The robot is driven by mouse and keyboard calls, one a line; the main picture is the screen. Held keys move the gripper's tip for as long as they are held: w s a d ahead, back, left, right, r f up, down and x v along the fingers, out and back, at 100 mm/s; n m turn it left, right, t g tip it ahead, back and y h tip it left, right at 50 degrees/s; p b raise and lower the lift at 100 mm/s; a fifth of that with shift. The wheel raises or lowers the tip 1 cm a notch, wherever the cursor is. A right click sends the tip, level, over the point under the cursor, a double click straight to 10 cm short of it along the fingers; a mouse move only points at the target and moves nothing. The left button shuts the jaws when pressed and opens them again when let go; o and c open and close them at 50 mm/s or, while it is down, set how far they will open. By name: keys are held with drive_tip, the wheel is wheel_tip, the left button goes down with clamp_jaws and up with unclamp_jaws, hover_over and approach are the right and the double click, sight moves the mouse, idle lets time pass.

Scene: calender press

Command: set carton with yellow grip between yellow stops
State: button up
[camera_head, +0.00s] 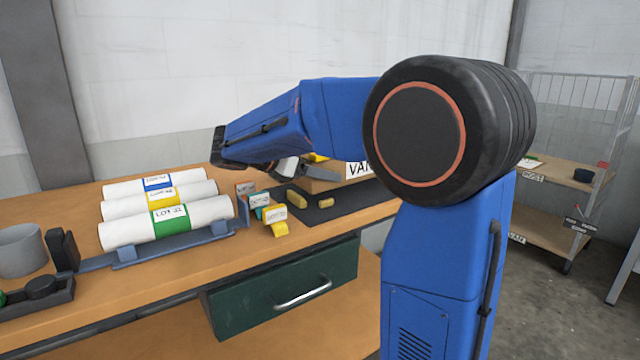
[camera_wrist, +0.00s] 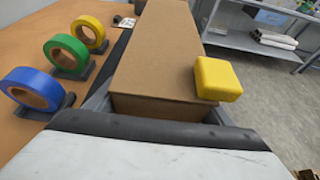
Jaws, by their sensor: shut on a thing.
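The brown carton (camera_wrist: 160,45) stretches away from my gripper in the wrist view. A yellow block-shaped grip (camera_wrist: 217,78) is at its near right edge. My gripper (camera_wrist: 158,112) is shut on the near end of the carton, with grey jaw parts on both sides. In the head view my gripper (camera_head: 288,168) is partly hidden under my blue arm, and the carton (camera_head: 318,182) shows beside it. Two yellow stops (camera_head: 297,200) (camera_head: 326,203) sit on a dark mat (camera_head: 335,212) in front of the carton. Whether the carton touches the mat cannot be told.
White rolls (camera_head: 165,222) with blue, yellow and green bands lie on a blue cradle left of the mat. Small labelled tabs (camera_head: 268,212) stand between. Blue, green and yellow tape rolls (camera_wrist: 67,53) stand left of the carton in the wrist view. A wire-sided shelf cart (camera_head: 560,172) is at right.

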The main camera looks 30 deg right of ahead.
drive_tip(key=shift+f, duration=1.75)
drive_tip(key=shift+f, duration=0.15)
drive_tip(key=o, duration=1.4)
drive_tip(key=shift+c, duration=0.2)
drive_tip(key=shift+a+r, duration=0.3)
drive_tip(key=shift+a, duration=0.05)
drive_tip(key=v, duration=1.1)
drive_tip(key=shift+s+a+r, duration=0.1)
